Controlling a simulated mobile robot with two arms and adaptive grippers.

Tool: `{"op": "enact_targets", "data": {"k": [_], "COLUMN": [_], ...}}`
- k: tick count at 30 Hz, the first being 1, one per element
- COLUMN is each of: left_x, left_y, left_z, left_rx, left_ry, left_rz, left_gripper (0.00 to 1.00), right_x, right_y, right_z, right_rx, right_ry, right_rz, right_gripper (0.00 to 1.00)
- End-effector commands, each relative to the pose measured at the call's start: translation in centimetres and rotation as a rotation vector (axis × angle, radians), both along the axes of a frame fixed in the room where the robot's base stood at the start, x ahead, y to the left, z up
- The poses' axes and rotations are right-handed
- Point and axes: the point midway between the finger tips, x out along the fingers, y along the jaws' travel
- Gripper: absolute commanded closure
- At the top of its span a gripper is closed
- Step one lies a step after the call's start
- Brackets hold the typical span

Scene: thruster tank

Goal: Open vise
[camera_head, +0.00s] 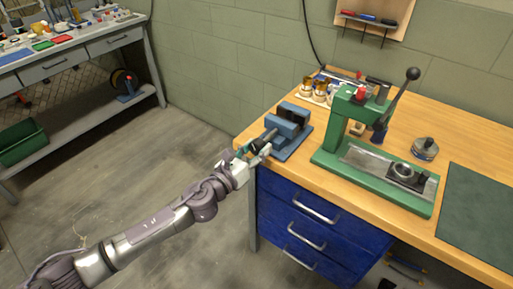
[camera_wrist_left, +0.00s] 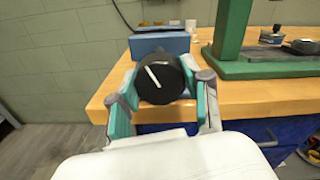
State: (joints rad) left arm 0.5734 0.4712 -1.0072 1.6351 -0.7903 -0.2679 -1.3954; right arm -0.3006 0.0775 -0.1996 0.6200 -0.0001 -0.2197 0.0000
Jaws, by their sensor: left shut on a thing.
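The blue vise (camera_head: 290,127) is fixed at the near left corner of the wooden workbench (camera_head: 300,165). In the left wrist view its blue body (camera_wrist_left: 160,43) stands behind a round black knob (camera_wrist_left: 160,78) with a white line that leans up to the left. My left gripper (camera_head: 256,150) is at the front of the vise, at its knob. In the left wrist view the fingers of my left gripper (camera_wrist_left: 160,95) are on both sides of the knob and shut on it. The gap between the vise jaws is hard to make out. My right gripper is out of view.
A green press (camera_head: 350,125) with a black-knobbed lever stands right of the vise. Small brass-coloured cups (camera_head: 307,88) stand behind the vise. A dark green mat (camera_head: 478,212) lies at the right. Blue drawers (camera_head: 310,225) with handles are below the bench top. The floor at left is open.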

Motion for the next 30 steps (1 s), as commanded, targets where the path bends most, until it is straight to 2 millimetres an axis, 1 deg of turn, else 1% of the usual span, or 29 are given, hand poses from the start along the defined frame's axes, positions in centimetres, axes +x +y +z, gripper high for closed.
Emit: {"op": "enact_targets", "data": {"k": [30], "left_x": [0.0], "left_y": [0.0], "left_z": [0.1], "left_rx": [-0.783], "left_ry": [0.570], "left_rz": [0.002], "left_gripper": [0.86], "right_x": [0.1], "right_y": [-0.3], "right_z": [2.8], "right_rx": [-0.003], "right_ry": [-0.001], "right_rz": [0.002], "right_gripper": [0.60]}}
